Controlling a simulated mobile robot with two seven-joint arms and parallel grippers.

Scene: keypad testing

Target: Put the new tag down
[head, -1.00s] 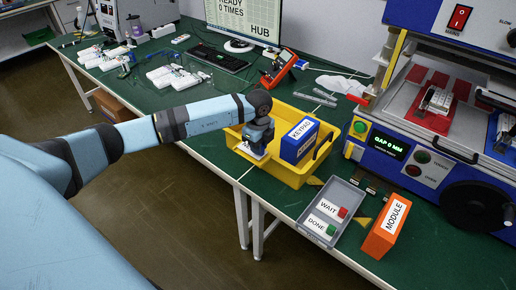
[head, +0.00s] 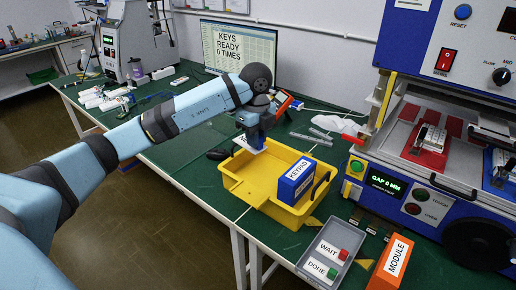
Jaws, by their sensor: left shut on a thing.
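My left gripper (head: 253,140) points down above the back left edge of the yellow bin (head: 262,203). It is shut on a small white piece (head: 247,147), probably the tag, of which only an edge shows below the fingers. Any writing on it is too small to read. The piece appears raised clear of the bin. A blue box labelled KEYPAD (head: 296,181) stands in the right part of the bin. The left part of the bin looks empty. My right gripper is not in view.
A grey tray (head: 318,262) with WAIT and DONE labels and an orange MODULE box (head: 390,264) lie at the front. A blue press machine (head: 395,185) stands on the right. The monitor (head: 240,45) is behind my arm. Green table shows left of the bin.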

